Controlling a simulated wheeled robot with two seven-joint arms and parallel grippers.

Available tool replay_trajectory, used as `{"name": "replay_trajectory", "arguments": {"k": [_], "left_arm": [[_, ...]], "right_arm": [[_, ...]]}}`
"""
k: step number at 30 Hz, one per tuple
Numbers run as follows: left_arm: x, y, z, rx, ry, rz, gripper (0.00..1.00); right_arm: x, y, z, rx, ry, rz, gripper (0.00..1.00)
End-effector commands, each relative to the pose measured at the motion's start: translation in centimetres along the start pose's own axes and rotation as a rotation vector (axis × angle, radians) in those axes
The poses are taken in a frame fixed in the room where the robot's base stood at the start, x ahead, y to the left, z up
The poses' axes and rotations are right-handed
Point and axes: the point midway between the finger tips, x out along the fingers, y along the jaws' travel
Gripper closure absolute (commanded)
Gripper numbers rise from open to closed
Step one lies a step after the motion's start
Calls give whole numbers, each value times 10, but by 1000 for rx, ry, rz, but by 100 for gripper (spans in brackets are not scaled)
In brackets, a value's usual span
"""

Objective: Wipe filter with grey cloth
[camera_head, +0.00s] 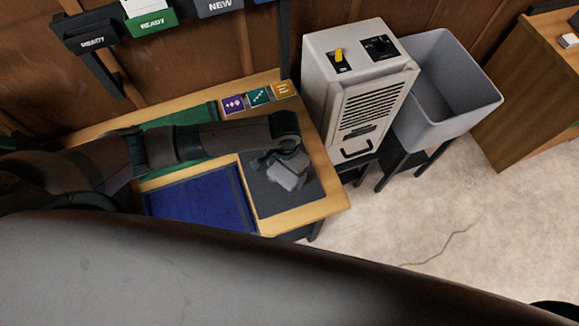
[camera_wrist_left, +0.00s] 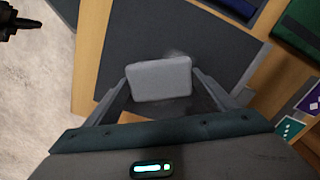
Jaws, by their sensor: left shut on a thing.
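My left gripper (camera_head: 290,172) reaches over the right end of the wooden table and is shut on the grey cloth (camera_head: 286,177). In the left wrist view the cloth (camera_wrist_left: 160,79) is a pale grey, rounded pad between the two fingers (camera_wrist_left: 162,88). It is over a dark grey flat panel (camera_head: 268,199), which also shows in the left wrist view (camera_wrist_left: 122,38). A faint pale smudge lies beside the cloth there. I cannot tell for sure whether this panel is the filter, or whether the cloth touches it. A dark part at the wrist view's top left may be my right gripper.
A blue mat (camera_head: 203,203) and a green mat (camera_head: 207,166) lie left of the panel. Small cards (camera_head: 258,96) stand at the table's back. A white vented machine (camera_head: 362,95) and a grey bin (camera_head: 445,90) stand right. Floor (camera_head: 430,215) is open at front right.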

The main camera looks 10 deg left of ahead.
Motion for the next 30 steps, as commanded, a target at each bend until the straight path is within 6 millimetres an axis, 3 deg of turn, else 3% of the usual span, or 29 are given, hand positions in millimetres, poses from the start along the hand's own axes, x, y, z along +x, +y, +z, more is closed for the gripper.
{"name": "replay_trajectory", "arguments": {"k": [9, 22, 30], "left_arm": [[2, -10, 18, 0, 0, 0, 40], [1, -11, 19, 0, -1, -1, 40], [-16, -10, 18, 0, 1, 0, 40]], "right_arm": [[0, 0, 0, 0, 0, 0, 100], [0, 0, 0, 0, 0, 0, 100], [0, 0, 0, 0, 0, 0, 100]]}}
